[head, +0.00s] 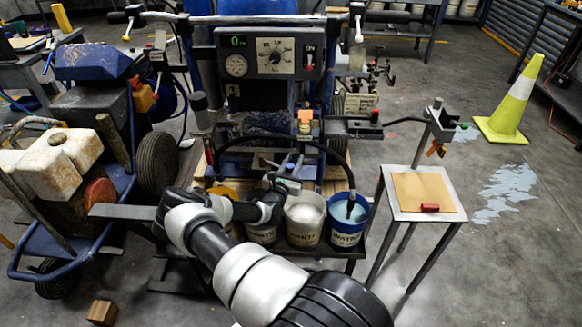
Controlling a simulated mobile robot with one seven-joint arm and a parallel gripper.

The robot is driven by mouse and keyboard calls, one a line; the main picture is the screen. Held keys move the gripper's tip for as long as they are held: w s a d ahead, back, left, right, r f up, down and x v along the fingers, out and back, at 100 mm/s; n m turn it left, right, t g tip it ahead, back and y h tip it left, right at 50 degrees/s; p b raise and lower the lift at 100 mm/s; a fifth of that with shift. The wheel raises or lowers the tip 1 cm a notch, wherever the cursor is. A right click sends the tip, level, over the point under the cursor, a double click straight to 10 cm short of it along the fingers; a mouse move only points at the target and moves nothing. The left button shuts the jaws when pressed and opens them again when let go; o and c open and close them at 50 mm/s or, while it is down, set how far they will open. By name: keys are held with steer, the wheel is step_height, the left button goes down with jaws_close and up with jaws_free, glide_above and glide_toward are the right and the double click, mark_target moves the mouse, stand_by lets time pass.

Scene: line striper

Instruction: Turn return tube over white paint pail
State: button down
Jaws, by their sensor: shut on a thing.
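The white paint pail (304,228) stands on a low shelf in front of the machine, filled with pale paint. My gripper (288,182) is at the upper left of this pail's rim, below the orange-topped valve (305,123). It is shut on a thin grey piece, which looks like the return tube (299,163); the grip itself is small and partly hidden. A black hose (338,160) arches over to the right and its end goes down into the blue water pail (346,236), right of the white one.
A grey pail (262,235) and a yellow-topped pail (228,192) stand to the left, partly behind my arm. A small stand (408,210) with a red item (429,208) is right of the pails. A cone (510,105) stands farther right on open floor.

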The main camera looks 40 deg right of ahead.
steer(key=shift+w+d, duration=0.1)
steer(key=shift+d, duration=0.1)
stand_by(0.4)
steer(key=c, duration=1.5)
jaws_free()
steer(key=shift+o, duration=0.2)
steer(key=p+v, duration=0.3)
steer(key=v, duration=1.4)
steer(key=shift+s, duration=0.3)
